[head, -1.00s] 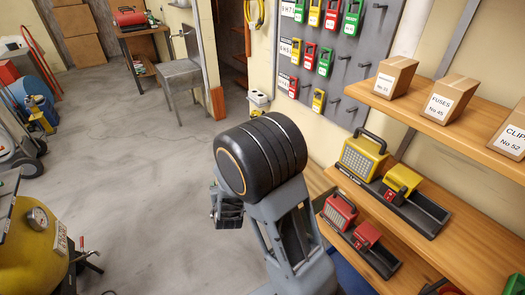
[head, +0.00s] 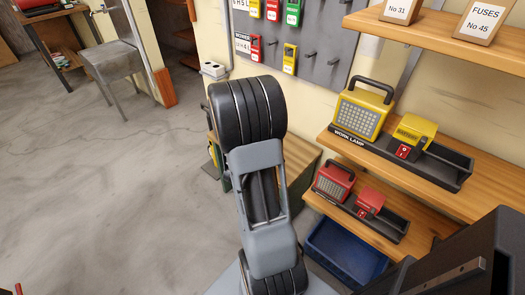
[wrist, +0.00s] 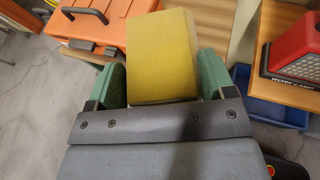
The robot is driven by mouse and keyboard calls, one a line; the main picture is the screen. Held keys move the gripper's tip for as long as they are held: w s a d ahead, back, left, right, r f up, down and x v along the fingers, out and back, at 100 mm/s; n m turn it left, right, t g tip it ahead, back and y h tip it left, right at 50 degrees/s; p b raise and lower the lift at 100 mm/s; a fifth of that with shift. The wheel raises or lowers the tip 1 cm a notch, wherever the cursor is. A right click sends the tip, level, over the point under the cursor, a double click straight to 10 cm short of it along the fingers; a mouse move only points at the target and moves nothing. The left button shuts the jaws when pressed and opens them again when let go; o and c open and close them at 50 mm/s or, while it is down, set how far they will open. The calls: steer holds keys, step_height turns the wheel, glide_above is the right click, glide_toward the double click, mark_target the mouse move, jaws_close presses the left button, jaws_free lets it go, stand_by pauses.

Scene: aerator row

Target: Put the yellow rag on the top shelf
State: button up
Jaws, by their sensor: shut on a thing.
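In the head view my arm hides most of the gripper, and I cannot make out the rag clearly there. The top shelf (head: 432,36) is a wooden board at the upper right of the head view. It carries cardboard boxes, one marked FUSES (head: 486,22). My gripper is well below and to the left of this shelf.
The middle shelf (head: 490,190) holds a yellow work lamp (head: 362,108) and a yellow device. The lower shelf holds a red lamp (head: 333,180); a blue bin (head: 345,252) is beneath. An orange toolbox (wrist: 88,40) is near the gripper. Open floor lies left.

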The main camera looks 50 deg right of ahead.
steer(key=s+d+f+m+g+b, duration=0.45)
steer(key=s+d, duration=0.25)
steer(key=s, duration=0.4)
steer(key=shift+h, duration=0.4)
steer(key=w+d+f+b, duration=0.1)
steer(key=w+d+f, duration=0.7)
steer(key=w+f, duration=0.1)
steer(key=shift+w+d+b, duration=0.1)
steer(key=shift+d+b, duration=0.05)
steer(key=shift+b, duration=0.2)
steer(key=shift+w+d+f, duration=0.35)
steer(key=shift+w+f, duration=0.1)
steer(key=shift+f, duration=0.25)
steer(key=shift+w+d+f+b, duration=0.1)
steer(key=shift+f+b, duration=0.5)
steer(key=shift+f, duration=1)
steer(key=shift+f, duration=0.1)
steer(key=shift+f, duration=0.1)
steer(key=o, duration=0.9)
